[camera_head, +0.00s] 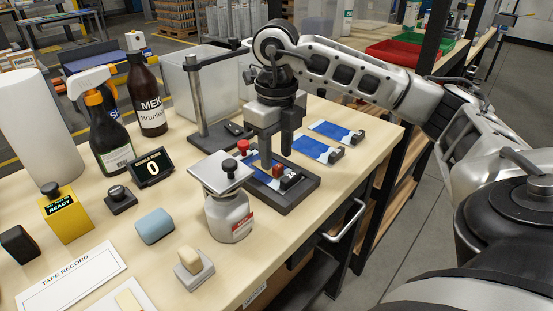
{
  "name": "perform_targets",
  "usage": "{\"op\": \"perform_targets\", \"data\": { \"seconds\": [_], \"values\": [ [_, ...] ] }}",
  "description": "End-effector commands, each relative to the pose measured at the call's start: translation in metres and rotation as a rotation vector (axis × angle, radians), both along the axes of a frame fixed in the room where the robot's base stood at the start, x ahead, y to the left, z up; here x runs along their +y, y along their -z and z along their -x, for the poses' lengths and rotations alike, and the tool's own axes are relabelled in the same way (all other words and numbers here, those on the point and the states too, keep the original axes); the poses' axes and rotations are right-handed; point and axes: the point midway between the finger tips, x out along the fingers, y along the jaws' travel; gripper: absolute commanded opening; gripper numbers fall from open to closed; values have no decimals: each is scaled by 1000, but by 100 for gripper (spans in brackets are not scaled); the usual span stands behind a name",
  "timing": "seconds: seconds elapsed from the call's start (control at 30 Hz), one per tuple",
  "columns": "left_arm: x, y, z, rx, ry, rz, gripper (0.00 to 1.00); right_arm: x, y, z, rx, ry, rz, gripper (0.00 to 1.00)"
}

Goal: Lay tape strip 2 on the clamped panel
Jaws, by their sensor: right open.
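My right gripper (276,158) points down over the dark clamp fixture (296,199) near the table's right side. Its two fingers are apart. The clamped panel (263,178) is blue, lies in the fixture and is partly hidden by the fingers and a white plate. A small red piece and a black block marked with a number (290,180) sit at its right end, just below the fingers. I cannot tell whether the fingers touch anything. Two blue-and-white pieces with dark ends, one nearer (314,149) and one farther (337,132), lie right of the gripper. Which thing is tape strip 2 is unclear.
A stand with a post (194,92) rises behind the gripper. A metal dispenser can (229,217) stands close in front of the fixture. A blue sponge (154,226), counter (151,172) and spray bottle (106,135) are left. The table's right edge lies beyond the blue-and-white pieces.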

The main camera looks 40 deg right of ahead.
Motion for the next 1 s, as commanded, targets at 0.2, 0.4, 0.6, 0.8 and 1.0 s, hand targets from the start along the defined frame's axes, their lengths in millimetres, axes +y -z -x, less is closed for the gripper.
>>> {"op": "perform_targets", "data": {
  "seconds": [0.2,0.4,0.6,0.8,1.0],
  "values": [
    [0,-1,0,2,0,-2,36,1,-51,-1,-6,0,-2,40],
    [2,-15,2,7,4,-26,36,0,-86,0,-4,1,1,40],
    [4,-8,4,23,8,-41,36,0,-93,0,0,1,-1,40],
    [4,-7,3,20,12,-46,36,0,-93,0,0,1,-1,40],
    [4,-8,2,16,14,-46,36,0,-93,0,0,1,0,40]
  ]
}}
